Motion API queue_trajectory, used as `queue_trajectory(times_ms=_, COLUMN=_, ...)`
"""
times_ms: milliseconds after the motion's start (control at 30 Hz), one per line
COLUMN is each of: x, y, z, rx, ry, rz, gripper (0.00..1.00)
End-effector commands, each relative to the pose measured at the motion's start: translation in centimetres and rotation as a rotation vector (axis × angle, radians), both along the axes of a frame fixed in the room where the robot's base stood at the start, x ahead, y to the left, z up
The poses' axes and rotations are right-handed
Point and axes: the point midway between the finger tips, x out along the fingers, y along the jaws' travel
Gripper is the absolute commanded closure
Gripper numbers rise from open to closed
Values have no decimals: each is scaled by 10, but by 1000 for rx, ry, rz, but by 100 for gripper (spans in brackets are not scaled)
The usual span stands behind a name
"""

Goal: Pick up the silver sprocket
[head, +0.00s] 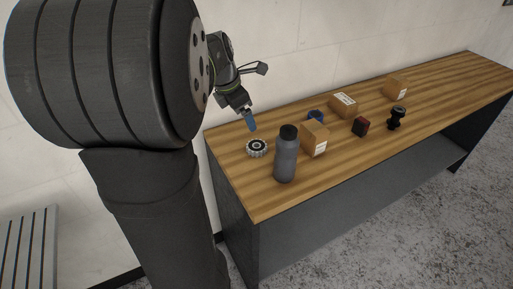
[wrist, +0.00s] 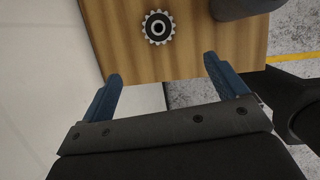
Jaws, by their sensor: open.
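The silver sprocket (head: 257,148) is a small toothed ring with a dark centre, lying flat near the left end of the wooden bench top. It also shows in the wrist view (wrist: 158,28) at the top, beyond the fingertips and between their lines. My gripper (head: 251,124) has blue fingers and is above the bench, just behind and above the sprocket in the head view. In the wrist view my gripper (wrist: 162,70) is open, with its two blue fingers wide apart and nothing between them.
A grey bottle (head: 286,160) stands close to the right of the sprocket. The bench top (head: 245,190) is clear in front of the sprocket.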

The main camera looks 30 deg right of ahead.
Motion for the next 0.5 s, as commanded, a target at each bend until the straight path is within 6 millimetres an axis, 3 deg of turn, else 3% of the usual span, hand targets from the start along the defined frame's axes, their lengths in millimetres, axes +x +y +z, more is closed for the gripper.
queue_trajectory(times_ms=100, x=-4, y=9, z=-2, rx=-50, ry=40, rz=182, gripper=10)
queue_trajectory(times_ms=300, x=-5, y=11, z=-7, rx=-87, ry=71, rz=308, gripper=10)
queue_trajectory(times_ms=500, x=0, y=-1, z=-40, rx=-85, ry=76, rz=312, gripper=10)
